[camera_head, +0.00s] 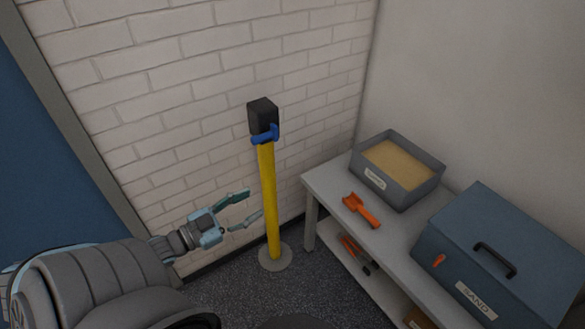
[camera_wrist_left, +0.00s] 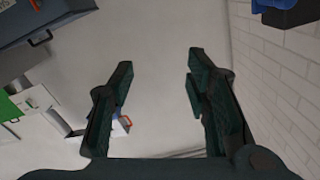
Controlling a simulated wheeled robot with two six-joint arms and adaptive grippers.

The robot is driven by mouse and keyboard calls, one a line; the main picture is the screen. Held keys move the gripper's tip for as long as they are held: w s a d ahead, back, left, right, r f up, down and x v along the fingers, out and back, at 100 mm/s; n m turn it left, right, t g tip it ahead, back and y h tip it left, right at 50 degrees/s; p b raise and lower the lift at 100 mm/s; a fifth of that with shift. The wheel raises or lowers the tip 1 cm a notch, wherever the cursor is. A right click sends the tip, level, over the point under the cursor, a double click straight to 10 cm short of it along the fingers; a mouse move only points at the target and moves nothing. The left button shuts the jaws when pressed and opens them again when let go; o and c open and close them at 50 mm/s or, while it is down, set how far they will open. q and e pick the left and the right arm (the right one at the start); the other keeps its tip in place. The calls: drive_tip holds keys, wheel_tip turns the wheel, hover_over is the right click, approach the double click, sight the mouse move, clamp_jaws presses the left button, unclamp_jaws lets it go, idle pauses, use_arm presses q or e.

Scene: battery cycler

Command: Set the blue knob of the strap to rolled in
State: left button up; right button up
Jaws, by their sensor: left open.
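The blue knob (camera_head: 265,134) sits just under the black strap head (camera_head: 262,115) on top of a yellow post (camera_head: 268,200) in front of the brick wall. My left gripper (camera_head: 248,207) is open and empty, to the left of the post and well below the knob. In the left wrist view my gripper (camera_wrist_left: 158,75) has its fingers spread with nothing between them. My right gripper is not in view.
A grey table (camera_head: 320,185) stands right of the post, with a sand tray (camera_head: 420,188), an orange scoop (camera_head: 361,210) and a blue-grey SAND box (camera_head: 475,270) on it. Orange-handled tools (camera_head: 354,252) lie on its lower shelf. The post stands on a round base (camera_head: 275,259).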

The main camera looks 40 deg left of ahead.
use_arm(q)
drive_tip(key=s+a+f+n+g+y+b, duration=0.1)
drive_tip(key=s+f+g+y+b, duration=0.1)
drive_tip(key=f, duration=0.8)
drive_tip(key=s+a+f+n+g+y+b, duration=0.1)
drive_tip(key=f+b, duration=0.4)
drive_tip(key=f, duration=0.5)
drive_tip(key=s+a+f+n+g+y+b, duration=0.1)
drive_tip(key=s+a+f+g+y+b, duration=0.1)
drive_tip(key=f, duration=0.9)
drive_tip(key=shift+s+a+n+g+y+b, duration=0.25)
drive_tip(key=shift+s+n+g+y+b, duration=0.2)
drive_tip(key=shift+s+b, duration=0.65)
drive_tip(key=shift+f, duration=0.1)
